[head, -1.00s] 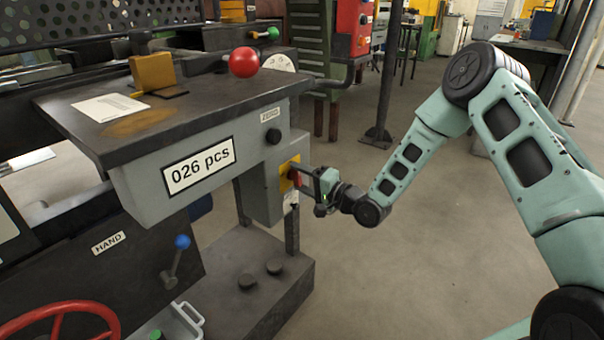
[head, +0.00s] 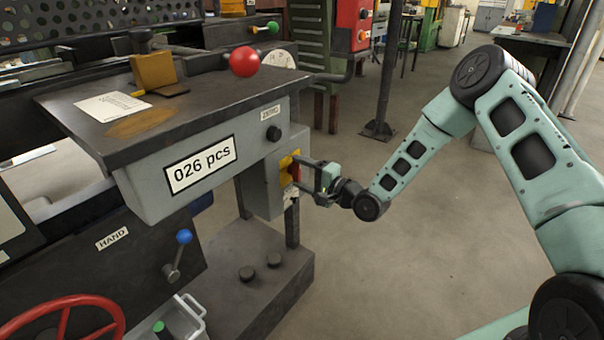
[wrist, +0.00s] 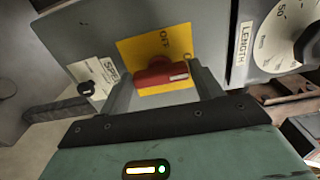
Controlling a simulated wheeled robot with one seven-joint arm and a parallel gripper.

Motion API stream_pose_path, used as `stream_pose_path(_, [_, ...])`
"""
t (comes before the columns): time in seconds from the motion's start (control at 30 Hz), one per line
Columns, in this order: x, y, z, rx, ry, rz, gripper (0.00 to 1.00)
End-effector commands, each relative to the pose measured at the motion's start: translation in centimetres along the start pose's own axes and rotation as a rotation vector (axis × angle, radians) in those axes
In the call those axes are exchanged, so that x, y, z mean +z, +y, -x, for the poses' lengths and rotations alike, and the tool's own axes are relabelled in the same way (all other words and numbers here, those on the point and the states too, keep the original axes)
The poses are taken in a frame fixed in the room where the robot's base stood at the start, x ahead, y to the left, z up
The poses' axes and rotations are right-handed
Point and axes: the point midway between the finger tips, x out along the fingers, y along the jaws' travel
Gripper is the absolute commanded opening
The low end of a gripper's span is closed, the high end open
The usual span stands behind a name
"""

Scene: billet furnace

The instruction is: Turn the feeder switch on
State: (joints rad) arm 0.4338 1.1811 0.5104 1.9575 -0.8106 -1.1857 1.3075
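The feeder switch is a red knob (wrist: 160,74) on a yellow plate (wrist: 127,50), with a white mark on the knob's right end in the wrist view. The plate carries the letters OFF and a second label that is partly hidden.
A LENGTH dial (wrist: 288,35) sits beside the plate, and a SPEED label (wrist: 105,75) on its other side. The control box (head: 200,168) reads 026 pcs. A red ball handle (head: 244,61) and a blue-knobbed lever (head: 183,237) are left of my arm.

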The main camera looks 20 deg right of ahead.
Motion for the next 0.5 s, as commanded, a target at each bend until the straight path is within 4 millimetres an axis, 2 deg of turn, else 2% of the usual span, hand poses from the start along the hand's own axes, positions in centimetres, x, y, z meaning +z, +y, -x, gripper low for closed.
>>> stream_pose_path(0.33, [0.0, 0.0, 0.1, 0.000, 0.001, 0.002, 0.82])
stream_pose_path(0.5, [-0.1, 0.0, 1.4, 0.000, 0.002, 0.001, 0.82])
